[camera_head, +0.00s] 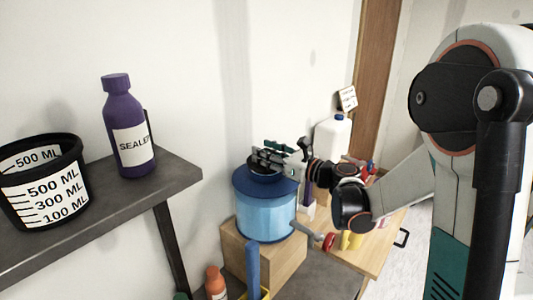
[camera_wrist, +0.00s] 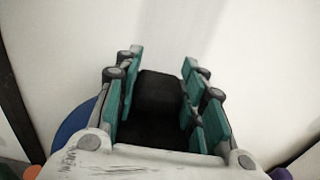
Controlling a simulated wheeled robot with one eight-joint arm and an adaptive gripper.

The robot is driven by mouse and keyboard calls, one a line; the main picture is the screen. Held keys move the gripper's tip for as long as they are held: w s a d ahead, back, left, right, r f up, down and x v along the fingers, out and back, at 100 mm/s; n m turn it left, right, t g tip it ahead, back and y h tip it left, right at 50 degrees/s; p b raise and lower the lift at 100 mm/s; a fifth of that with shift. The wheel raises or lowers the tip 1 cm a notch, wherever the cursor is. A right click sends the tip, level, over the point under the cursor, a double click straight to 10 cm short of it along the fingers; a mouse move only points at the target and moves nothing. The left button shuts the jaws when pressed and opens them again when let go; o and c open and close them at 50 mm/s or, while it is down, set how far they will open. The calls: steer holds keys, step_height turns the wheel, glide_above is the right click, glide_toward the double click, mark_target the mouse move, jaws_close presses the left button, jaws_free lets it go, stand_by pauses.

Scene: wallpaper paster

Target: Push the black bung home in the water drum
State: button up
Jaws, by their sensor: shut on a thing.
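The water drum (camera_head: 265,214) is light blue with a dark blue top and stands on a wooden block against the wall. Part of its blue top (camera_wrist: 75,128) shows at the lower left of the wrist view. My gripper (camera_head: 268,155) is over the drum's top. In the wrist view its green-padded fingers (camera_wrist: 158,92) are shut on the black bung (camera_wrist: 160,98), which lies between them. Dark shape under the fingers in the head view appears to be the bung, at the drum's top. Whether it sits in the opening is hidden.
A grey shelf (camera_head: 110,205) at the left holds a black measuring tub (camera_head: 42,185) and a purple sealer bottle (camera_head: 125,130). A white jug (camera_head: 332,140) stands behind my gripper. A wooden table (camera_head: 345,258) carries smaller items. The wall is close behind the drum.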

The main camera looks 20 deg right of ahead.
steer(key=shift+f+b, duration=0.65)
steer(key=shift+f, duration=0.1)
steer(key=o, duration=1.2)
steer(key=shift+d, duration=0.1)
steer(key=v, duration=1.2)
